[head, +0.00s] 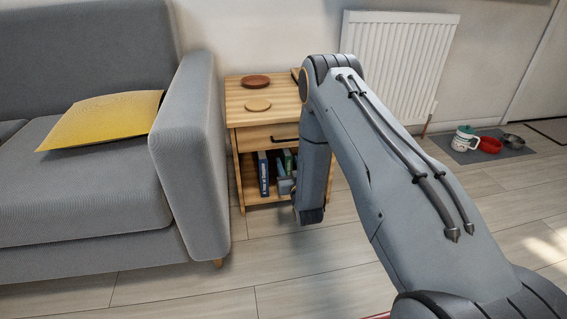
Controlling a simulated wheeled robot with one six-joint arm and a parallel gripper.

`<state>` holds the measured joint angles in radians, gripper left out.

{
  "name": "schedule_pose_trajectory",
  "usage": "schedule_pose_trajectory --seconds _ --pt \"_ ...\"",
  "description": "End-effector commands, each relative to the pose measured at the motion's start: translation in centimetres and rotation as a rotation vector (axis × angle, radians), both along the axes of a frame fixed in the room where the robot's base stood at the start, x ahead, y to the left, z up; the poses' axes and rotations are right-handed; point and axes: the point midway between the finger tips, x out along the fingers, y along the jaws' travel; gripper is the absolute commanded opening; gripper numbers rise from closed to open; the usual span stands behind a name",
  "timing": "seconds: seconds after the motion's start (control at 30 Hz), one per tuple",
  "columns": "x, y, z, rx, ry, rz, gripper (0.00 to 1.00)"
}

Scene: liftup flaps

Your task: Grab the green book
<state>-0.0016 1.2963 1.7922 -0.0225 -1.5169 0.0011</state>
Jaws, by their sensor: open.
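The green book (288,158) stands upright on the open lower shelf of the small wooden side table (262,101). Only part of it shows; my gripper and arm cover the rest. A dark blue book (263,174) stands to its left on the same shelf. My gripper (283,178) is at the front of the shelf opening, close to the green book. It is open, but the picture is too small to tell whether the book lies between its fingers.
A grey sofa (190,150) with a yellow cushion (103,120) stands close on the left of the side table. Two round coasters lie on the tabletop. A white radiator (400,65) is on the wall behind. Bowls and a jug sit on a grey mat (515,148) at right.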

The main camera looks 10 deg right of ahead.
Motion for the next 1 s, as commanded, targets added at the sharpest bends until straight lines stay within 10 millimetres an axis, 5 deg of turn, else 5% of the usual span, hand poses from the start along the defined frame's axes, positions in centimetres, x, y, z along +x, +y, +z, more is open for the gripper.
schedule_pose_trajectory --seconds 0.8,1.0 --pt "7.3 -0.6 -0.6 0.000 -0.002 -0.008 0.45" --pt "7.8 -0.5 -0.4 0.000 -0.001 -0.007 0.45"
